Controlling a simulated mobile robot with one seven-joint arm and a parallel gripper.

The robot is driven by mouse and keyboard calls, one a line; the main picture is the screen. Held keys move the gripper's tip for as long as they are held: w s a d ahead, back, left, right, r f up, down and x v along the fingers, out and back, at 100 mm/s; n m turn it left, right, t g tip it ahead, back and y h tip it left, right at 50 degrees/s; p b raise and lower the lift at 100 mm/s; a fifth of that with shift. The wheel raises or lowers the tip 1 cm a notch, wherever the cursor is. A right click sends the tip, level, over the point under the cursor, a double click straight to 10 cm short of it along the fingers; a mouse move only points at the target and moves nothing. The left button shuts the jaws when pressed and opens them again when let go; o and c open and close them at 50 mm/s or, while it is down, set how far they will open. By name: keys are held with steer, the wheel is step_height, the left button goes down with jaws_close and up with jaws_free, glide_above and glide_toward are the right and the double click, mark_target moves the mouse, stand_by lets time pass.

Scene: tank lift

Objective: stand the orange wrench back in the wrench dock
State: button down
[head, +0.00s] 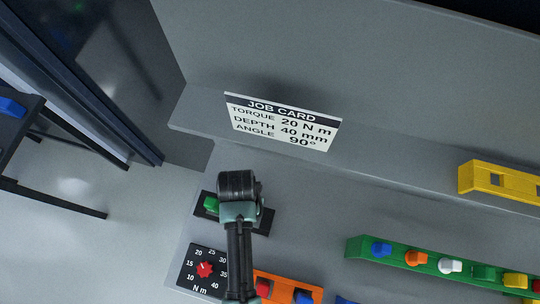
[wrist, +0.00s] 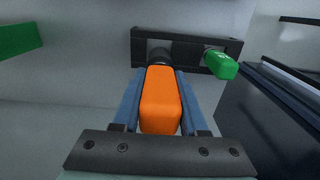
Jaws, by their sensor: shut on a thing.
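My gripper (wrist: 160,76) is shut on the orange wrench (wrist: 160,104), with a blue finger on each side of its orange handle. The wrench's dark far end (wrist: 159,55) is in front of or at the dark dock bar (wrist: 189,42); I cannot tell whether it is seated. A green piece (wrist: 220,64) stands at the bar's right part in the wrist view. In the head view my arm covers most of the dark dock (head: 265,221), and the green piece (head: 211,204) shows at its left. The wrench and fingers are hidden there.
A dial panel with a red knob (head: 205,270) lies left of my arm. An orange block (head: 284,283) and a green rail (head: 363,249) with several coloured pieces lie to the right. A job card (head: 283,121) stands behind. A yellow block (head: 495,180) is at far right.

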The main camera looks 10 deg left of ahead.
steer(key=shift+w+d, duration=0.35)
steer(key=shift+d, duration=0.05)
steer(key=shift+s+a+r, duration=0.15)
steer(key=shift+s+a, duration=0.25)
steer(key=shift+a, duration=0.05)
steer(key=shift+w+d+r+p, duration=0.2)
steer(key=shift+r+p, duration=0.05)
steer(key=shift+p, duration=0.3)
step_height(320, 180, down, 2)
steer(key=shift+s+a+f+b, duration=0.1)
steer(key=shift+f+b, duration=0.15)
steer(key=shift+b, duration=0.6)
steer(key=shift+f+b, duration=0.4)
steer(key=shift+f, duration=0.4)
steer(key=shift+r+p, duration=0.1)
steer(key=shift+p, duration=0.4)
steer(key=shift+f, duration=0.3)
